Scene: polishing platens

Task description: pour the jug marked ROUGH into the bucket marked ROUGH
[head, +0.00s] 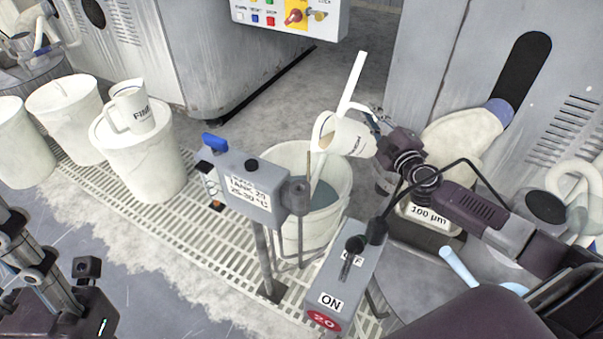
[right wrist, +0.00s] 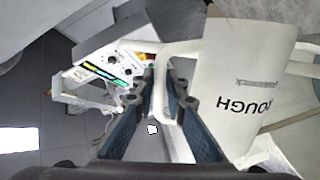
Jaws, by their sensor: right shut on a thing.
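The white jug marked ROUGH (head: 345,139) is tilted with its mouth down to the left, above an open white bucket (head: 338,160). The lettering "OUGH" shows on the jug in the right wrist view (right wrist: 238,75). A pale streak (head: 314,172) runs from its lip into the bucket, which holds grey liquid (head: 318,192). I cannot read a mark on this bucket. My right gripper (head: 376,128) is shut on the jug's handle (right wrist: 172,85). Part of my left arm shows at the lower left; its fingers are not clear.
A jug marked FIN... (head: 133,108) stands on a covered bucket (head: 143,170), with more buckets to its left. A grey post box (head: 250,186) and an ON switch box (head: 346,275) stand close in front of the open bucket. A container marked 100 µm (head: 428,216) is at its right.

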